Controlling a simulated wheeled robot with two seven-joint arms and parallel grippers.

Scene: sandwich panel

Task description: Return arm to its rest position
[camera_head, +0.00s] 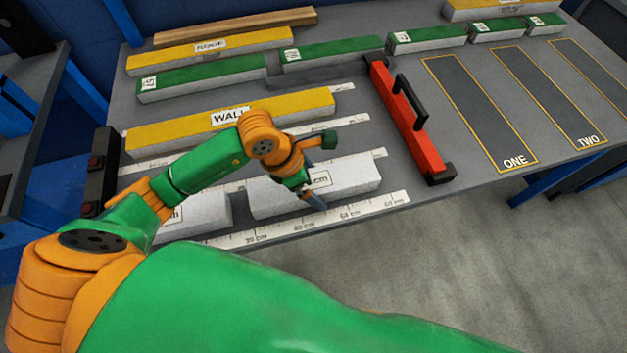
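My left arm, green and orange, reaches in from the left over the table. My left gripper (316,200) points down at the front of a white block (345,178) with a printed cm label. The gripper is small and dark, and I cannot tell whether its fingers are open or whether it touches the block. A second white block (205,215) lies to the left, partly hidden behind my arm. My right gripper is out of view.
White rulers (378,204) run along the table. A yellow-topped WALL block (290,104) lies behind my arm. A red bar with a black handle (402,115) stands right of it. Yellow and green blocks (345,50) line the back. Outlined slots ONE (480,110) and TWO (545,95) are empty.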

